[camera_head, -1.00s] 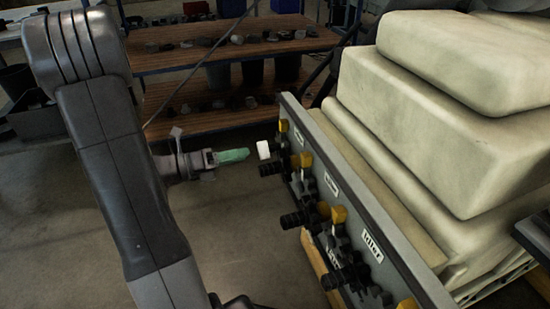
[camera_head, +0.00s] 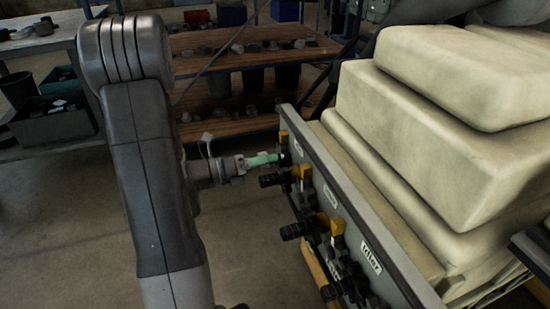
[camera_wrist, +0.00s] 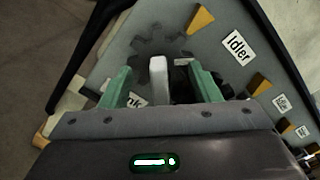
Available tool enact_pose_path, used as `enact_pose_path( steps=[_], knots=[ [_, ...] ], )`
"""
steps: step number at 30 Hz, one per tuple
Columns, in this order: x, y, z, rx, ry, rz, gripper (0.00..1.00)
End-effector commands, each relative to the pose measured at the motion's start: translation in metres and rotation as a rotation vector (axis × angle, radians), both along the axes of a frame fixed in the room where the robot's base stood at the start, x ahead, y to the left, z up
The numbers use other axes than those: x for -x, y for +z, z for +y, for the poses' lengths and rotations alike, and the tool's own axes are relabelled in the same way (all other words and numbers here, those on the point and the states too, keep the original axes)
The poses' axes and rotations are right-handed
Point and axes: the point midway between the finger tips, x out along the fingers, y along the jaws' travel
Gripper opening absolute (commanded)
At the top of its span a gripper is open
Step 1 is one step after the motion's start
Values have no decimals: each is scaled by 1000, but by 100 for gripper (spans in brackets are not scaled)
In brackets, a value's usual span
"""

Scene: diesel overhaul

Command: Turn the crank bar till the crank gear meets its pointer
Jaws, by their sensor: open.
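The white crank bar (camera_wrist: 158,78) stands out from the dark crank gear (camera_wrist: 158,42) in the wrist view. My gripper (camera_wrist: 159,86) is open, with one green finger on each side of the bar and a visible gap to each. A yellow pointer (camera_wrist: 201,19) sits just off the gear's upper right; the gear is apart from it in this view. In the head view my gripper (camera_head: 264,159) is at the far end of the panel, below the pointer (camera_head: 283,137), and hides the bar. The gear's lower part and most of the crank label (camera_wrist: 134,100) are hidden by my gripper.
The grey panel (camera_head: 349,215) carries more black gear assemblies (camera_head: 300,230) and yellow pointers (camera_head: 337,221) towards me, with an Idler label (camera_head: 371,257). A large cream engine block (camera_head: 430,130) stands behind it. Wooden shelves (camera_head: 245,125) are at the back. Floor left of the panel is clear.

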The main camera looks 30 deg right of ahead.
Motion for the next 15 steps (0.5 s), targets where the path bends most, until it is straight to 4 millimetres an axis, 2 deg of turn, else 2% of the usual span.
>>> enact_pose_path(
  steps=[1,9,10,15],
  knots=[
    [0,0,0,0,0,0,56],
    [0,0,0,0,0,0,3],
    [0,0,0,0,0,0,0],
    [0,3,0,-4,0,18,0]
  ],
)
